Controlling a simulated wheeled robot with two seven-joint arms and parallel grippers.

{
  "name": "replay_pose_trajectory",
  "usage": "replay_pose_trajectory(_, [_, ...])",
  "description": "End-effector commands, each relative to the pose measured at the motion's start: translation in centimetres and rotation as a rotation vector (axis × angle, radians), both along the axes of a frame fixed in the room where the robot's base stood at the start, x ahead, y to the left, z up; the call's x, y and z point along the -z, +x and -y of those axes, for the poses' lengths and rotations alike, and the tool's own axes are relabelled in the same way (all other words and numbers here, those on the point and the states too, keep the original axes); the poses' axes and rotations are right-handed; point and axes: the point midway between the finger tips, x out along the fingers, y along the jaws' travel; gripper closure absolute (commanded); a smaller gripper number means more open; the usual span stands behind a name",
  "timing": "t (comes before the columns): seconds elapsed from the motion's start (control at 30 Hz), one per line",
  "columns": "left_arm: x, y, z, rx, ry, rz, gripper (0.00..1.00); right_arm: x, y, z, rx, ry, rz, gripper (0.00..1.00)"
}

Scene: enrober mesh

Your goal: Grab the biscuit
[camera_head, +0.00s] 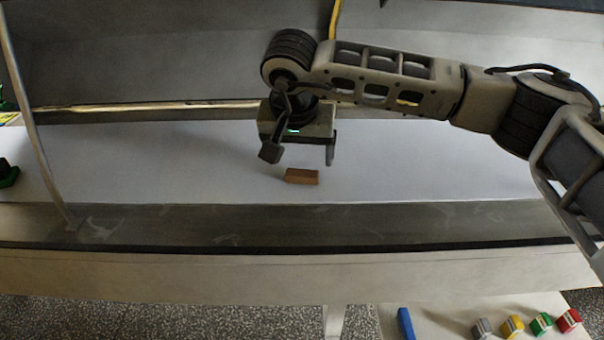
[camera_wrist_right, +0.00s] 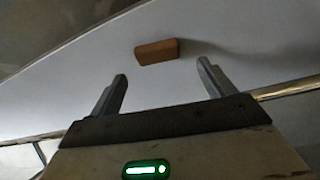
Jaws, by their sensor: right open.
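The biscuit (camera_head: 302,177) is a small brown block lying on the white belt surface (camera_head: 420,170) near its front edge. My right gripper (camera_head: 302,158) is open and empty, just above and behind the biscuit in the head view. In the right wrist view the biscuit (camera_wrist_right: 156,51) lies beyond the two open fingertips (camera_wrist_right: 163,72), roughly centred between them and apart from both. My left gripper is not in view.
A metal ledge (camera_head: 300,225) runs along the front of the belt, with a thin post (camera_head: 35,130) at left. A dark green object (camera_head: 7,173) sits at the left edge. Several coloured blocks (camera_head: 513,327) stand on a lower surface at bottom right. The belt around the biscuit is clear.

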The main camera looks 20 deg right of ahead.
Motion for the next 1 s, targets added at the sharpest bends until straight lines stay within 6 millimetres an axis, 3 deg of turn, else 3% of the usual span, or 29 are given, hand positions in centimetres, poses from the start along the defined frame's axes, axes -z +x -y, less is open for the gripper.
replay_pose_trajectory(0.23, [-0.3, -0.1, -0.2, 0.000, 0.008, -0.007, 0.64, 3.5, 0.5, 0.5, 0.002, 0.000, -0.004, 0.18])
replay_pose_trajectory(0.53, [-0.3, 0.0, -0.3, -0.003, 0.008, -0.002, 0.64, 4.1, 0.8, 0.6, 0.001, 0.001, -0.001, 0.18])
replay_pose_trajectory(0.7, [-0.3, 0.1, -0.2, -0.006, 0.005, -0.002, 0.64, 4.1, 0.8, 0.6, 0.001, 0.001, -0.001, 0.57])
replay_pose_trajectory(1.0, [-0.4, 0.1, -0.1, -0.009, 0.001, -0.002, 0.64, 4.0, 0.8, 0.6, 0.001, 0.001, -0.001, 0.57])
